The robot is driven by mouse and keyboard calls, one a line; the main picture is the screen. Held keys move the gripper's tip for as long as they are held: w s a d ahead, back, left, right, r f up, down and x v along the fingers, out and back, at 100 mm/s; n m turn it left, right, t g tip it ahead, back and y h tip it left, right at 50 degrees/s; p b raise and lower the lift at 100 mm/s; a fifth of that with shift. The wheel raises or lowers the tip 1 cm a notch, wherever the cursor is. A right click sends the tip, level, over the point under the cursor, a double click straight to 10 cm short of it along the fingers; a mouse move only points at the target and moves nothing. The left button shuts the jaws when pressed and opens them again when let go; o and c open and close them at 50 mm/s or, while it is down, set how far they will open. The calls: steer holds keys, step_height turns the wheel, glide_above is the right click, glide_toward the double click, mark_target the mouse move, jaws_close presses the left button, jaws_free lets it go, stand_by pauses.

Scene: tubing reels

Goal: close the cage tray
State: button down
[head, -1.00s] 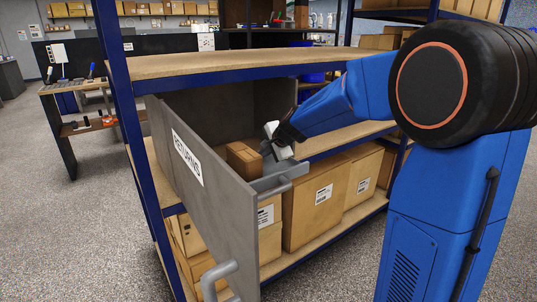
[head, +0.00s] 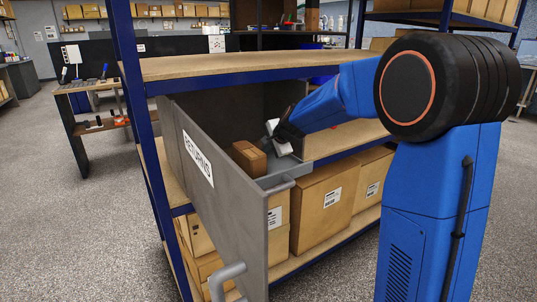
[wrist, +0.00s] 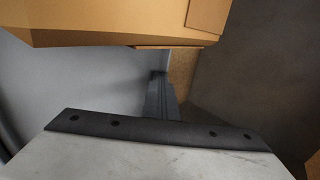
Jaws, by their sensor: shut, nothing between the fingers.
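The cage tray (head: 240,215) is a grey, open-topped box with a tall front panel and a RETURNS label (head: 198,158). It sticks out of the blue-framed shelf. A bent grey handle (head: 228,276) is on its front, low down. A small brown carton (head: 249,157) lies inside it. My gripper (head: 277,148) is shut and empty, reaching in from the right beside the carton, near the tray's right side wall. Whether it touches the tray or carton cannot be told. In the wrist view, a brown carton surface (wrist: 120,22) fills the top and grey walls show at both sides.
The shelf has a wooden board (head: 250,65) above the tray and a blue post (head: 131,90) at its left. Large cartons (head: 315,205) stand on the lower board. A workbench (head: 95,95) is at the back left. The floor (head: 75,225) to the left is clear.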

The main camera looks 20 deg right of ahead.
steer(key=w+a, duration=0.1)
steer(key=w, duration=0.4)
steer(key=w+a, duration=0.2)
steer(key=w, duration=0.3)
steer(key=w+a, duration=0.2)
steer(key=w, duration=0.3)
steer(key=shift+w+f, duration=0.1)
steer(key=shift+w, duration=0.3)
steer(key=shift+r, duration=0.25)
